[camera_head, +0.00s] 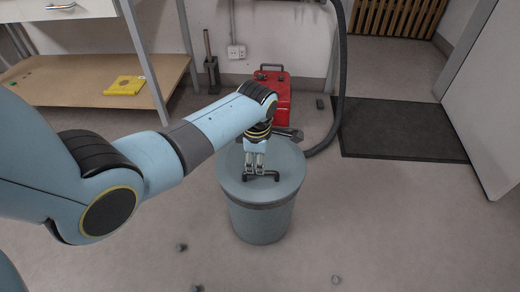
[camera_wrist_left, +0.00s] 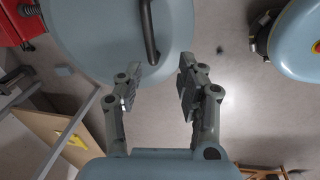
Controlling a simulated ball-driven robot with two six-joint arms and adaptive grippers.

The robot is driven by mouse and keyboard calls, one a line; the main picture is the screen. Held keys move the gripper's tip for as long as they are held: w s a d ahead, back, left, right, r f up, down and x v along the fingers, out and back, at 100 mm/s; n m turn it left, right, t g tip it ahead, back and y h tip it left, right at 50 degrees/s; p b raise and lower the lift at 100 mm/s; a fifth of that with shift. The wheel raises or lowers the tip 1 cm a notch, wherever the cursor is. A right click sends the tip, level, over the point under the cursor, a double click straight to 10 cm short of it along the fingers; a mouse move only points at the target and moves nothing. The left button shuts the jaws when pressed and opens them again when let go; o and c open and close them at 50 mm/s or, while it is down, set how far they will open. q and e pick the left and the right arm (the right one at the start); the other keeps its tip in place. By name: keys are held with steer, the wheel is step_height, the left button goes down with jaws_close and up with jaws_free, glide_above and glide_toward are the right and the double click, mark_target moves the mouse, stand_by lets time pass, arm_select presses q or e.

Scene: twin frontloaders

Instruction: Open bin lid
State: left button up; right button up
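The grey-blue round bin (camera_head: 260,224) stands upright on the floor at the centre of the head view. Its lid (camera_head: 288,168) lies flat on top. A dark bar handle (camera_head: 275,178) sits on the lid; it also shows in the left wrist view (camera_wrist_left: 149,28). My left gripper (camera_head: 260,172) points down over the lid at the handle. In the left wrist view my left gripper (camera_wrist_left: 160,78) has its fingers apart, with the handle's near end close to the gap between the fingertips. I cannot tell if they touch it. My right gripper is out of view.
A red case (camera_head: 278,96) and a dark hose (camera_head: 338,90) are behind the bin. A wooden shelf (camera_head: 60,85) with a yellow item (camera_head: 126,86) is at left, a dark mat (camera_head: 395,130) at right. Small bits lie on the otherwise clear front floor.

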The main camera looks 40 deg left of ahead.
arm_select(q)
steer(key=shift+n, duration=0.8)
steer(key=w+f+b, duration=0.1)
steer(key=f+b, duration=0.1)
steer(key=b, duration=0.1)
steer(key=f+b, duration=0.2)
steer(key=w+f+b, duration=0.1)
steer(key=f+b, duration=0.1)
steer(key=b, duration=0.1)
steer(key=shift+w+a+f+b, duration=0.3)
steer(key=shift+a+f, duration=0.05)
steer(key=shift+f, duration=0.05)
steer(key=shift+w+a+f+b, duration=0.1)
steer(key=shift+w+f+b, duration=0.1)
steer(key=shift+f+b, duration=0.5)
steer(key=shift+f, duration=0.15)
steer(key=c, duration=0.7)
steer(key=shift+c, duration=0.2)
